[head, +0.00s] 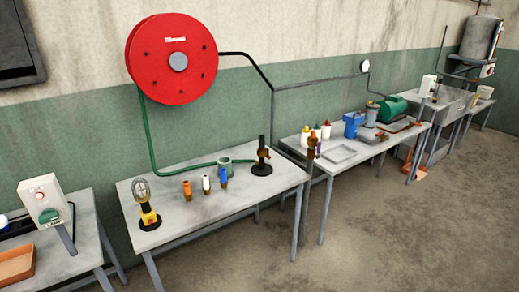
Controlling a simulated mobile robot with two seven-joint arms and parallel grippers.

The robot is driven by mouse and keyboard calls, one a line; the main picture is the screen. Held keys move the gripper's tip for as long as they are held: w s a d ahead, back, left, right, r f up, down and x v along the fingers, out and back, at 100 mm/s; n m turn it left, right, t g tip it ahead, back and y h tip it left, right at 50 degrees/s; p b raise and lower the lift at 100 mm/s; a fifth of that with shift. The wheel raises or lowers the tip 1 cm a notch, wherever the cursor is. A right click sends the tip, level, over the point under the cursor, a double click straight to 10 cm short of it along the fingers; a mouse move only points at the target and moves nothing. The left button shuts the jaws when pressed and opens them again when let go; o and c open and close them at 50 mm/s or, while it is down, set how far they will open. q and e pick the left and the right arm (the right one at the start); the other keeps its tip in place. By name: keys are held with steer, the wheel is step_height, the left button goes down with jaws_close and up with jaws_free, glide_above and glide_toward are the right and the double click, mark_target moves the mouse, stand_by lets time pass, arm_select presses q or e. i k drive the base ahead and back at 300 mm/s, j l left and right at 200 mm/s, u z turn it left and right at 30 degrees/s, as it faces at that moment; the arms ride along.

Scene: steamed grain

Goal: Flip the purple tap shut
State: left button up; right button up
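I cannot pick out a purple tap for certain. A small dark purple patch (319,146) shows beside a brown upright piece (312,147) at the left front of the middle table; it is too small to tell whether it is a tap, or open or shut. A black stand (262,158) with a dark upright and a small red part is at the right end of the nearer table, where the green hose ends. Neither of my grippers is in view.
A red hose reel (172,58) hangs on the wall. The nearer table (205,220) holds a caged lamp (146,205) and small orange, white and blue-topped pieces. A grey tray (341,154) lies on the middle table. The floor (420,240) in front is clear.

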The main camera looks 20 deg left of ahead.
mark_target(319, 144)
steer(key=u, duration=0.25)
steer(key=i+l, duration=0.15)
steer(key=i, duration=0.75)
steer(key=i+l, duration=0.2)
steer(key=i, duration=0.75)
steer(key=i+l+z, duration=0.1)
steer(key=i, duration=0.8)
